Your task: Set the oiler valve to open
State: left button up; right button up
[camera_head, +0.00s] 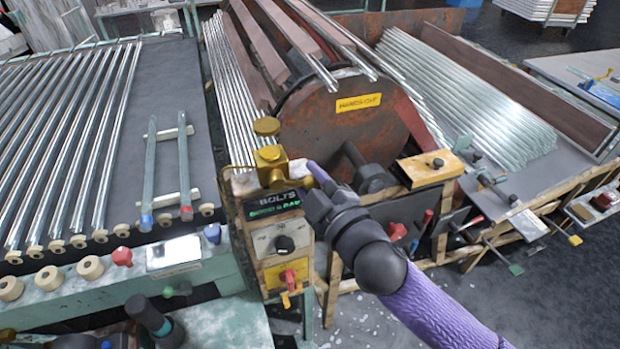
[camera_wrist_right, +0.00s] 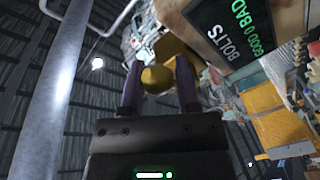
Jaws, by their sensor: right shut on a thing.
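The oiler (camera_head: 270,157) is a brass fitting with a round top, on top of the post that carries the BOLTS sign. My right gripper (camera_head: 306,180) comes in from the lower right and is at the oiler's right side. In the right wrist view, a round brass knob (camera_wrist_right: 157,79) sits between the two purple fingers of my right gripper (camera_wrist_right: 158,88), which is shut on it. The gripper hides part of the knob in the head view, so the valve's setting cannot be told. My left gripper is not in view.
Below the oiler are the BOLTS sign (camera_head: 272,203), a dial panel (camera_head: 283,240) and a red-and-yellow switch (camera_head: 288,276). A large rusty drum (camera_head: 345,120) stands close behind.

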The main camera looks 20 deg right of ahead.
aim_at(274, 154)
grip_shut()
jog(key=shift+r+p, duration=0.25)
jog(key=shift+p, duration=0.2)
jog(key=r+n+p, duration=0.1)
jog(key=n+p, duration=0.1)
jog(key=p, duration=0.1)
jog(key=r+n+g+p, duration=0.1)
jog(key=n+p, duration=0.1)
jog(key=p, duration=0.1)
jog(key=shift+a+r+n+p, duration=0.2)
jog(key=shift+n+p, duration=0.1)
jog(key=shift+p, duration=0.05)
jog(key=n+p, duration=0.2)
jog(key=a+r+n+h+p, duration=0.1)
jog(key=p, duration=0.1)
jog(key=n+p, duration=0.2)
jog(key=shift+a+r+n+g+h+p, duration=0.3)
jog(key=shift+a+h+p, duration=0.05)
jog(key=shift+a+h, duration=0.05)
jog(key=shift+a+r+n+h+p, duration=0.15)
jog(key=shift+a+n+h+p, duration=0.3)
jog(key=shift+n+p, duration=0.7)
jog(key=shift+a+n+p, duration=0.4)
jog(key=shift+a+n, duration=0.05)
jog(key=shift+n, duration=0.4)
jog(key=shift+s+f, duration=0.1)
jog(key=shift+f, duration=0.1)
